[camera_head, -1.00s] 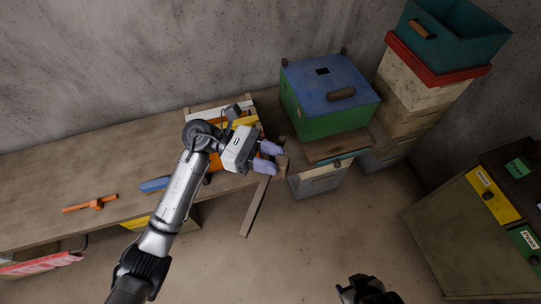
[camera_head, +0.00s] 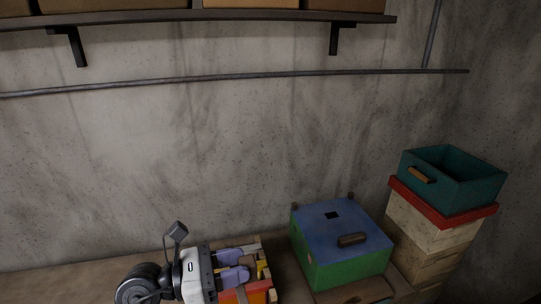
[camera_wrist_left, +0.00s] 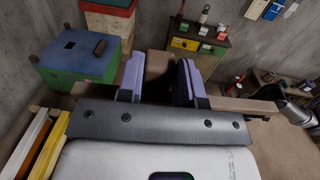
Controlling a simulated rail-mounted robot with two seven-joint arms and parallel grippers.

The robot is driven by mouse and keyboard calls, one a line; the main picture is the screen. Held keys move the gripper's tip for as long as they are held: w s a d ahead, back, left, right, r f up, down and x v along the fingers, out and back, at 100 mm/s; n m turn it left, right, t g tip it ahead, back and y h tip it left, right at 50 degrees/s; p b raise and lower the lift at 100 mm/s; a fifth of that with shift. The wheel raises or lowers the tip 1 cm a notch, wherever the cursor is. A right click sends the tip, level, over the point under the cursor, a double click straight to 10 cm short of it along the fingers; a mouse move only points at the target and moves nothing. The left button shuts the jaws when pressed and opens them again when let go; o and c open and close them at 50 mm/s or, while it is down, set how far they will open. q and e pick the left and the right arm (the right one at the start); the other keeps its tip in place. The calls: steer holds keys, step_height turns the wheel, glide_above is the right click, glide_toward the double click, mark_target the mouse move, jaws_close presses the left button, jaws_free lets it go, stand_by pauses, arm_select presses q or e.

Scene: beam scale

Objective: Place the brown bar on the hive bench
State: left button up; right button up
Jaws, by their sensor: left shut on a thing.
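My left gripper (camera_head: 244,264) is low in the head view, its purple fingers pointing right beside the box of coloured frames. In the left wrist view the brown bar (camera_wrist_left: 245,106) shows between and behind the fingers and reaches out to the right. The gripper is shut on it. The bar's full length is hidden by the gripper. The wooden bench top (camera_head: 90,283) shows only as a strip at the bottom of the head view. I cannot tell whether the bar touches the bench.
A blue-lidded green hive box (camera_head: 340,245) stands to the right of the gripper. A teal crate (camera_head: 452,183) tops a stack of pale boxes farther right. A box of white, yellow and orange frames (camera_head: 258,291) is close by. A drawer cabinet (camera_wrist_left: 196,47) shows in the left wrist view.

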arm_select(q)
steer(key=s+a+f+n+t+y, duration=0.4)
steer(key=a+f+t, duration=0.1)
steer(key=f, duration=0.4)
steer(key=s+a+f+n+t+y, duration=0.4)
steer(key=a+f+t, duration=0.1)
steer(key=a+f, duration=0.3)
steer(key=shift+a+f+n, duration=0.15)
steer(key=shift+f+n, duration=0.15)
steer(key=shift+f, duration=0.05)
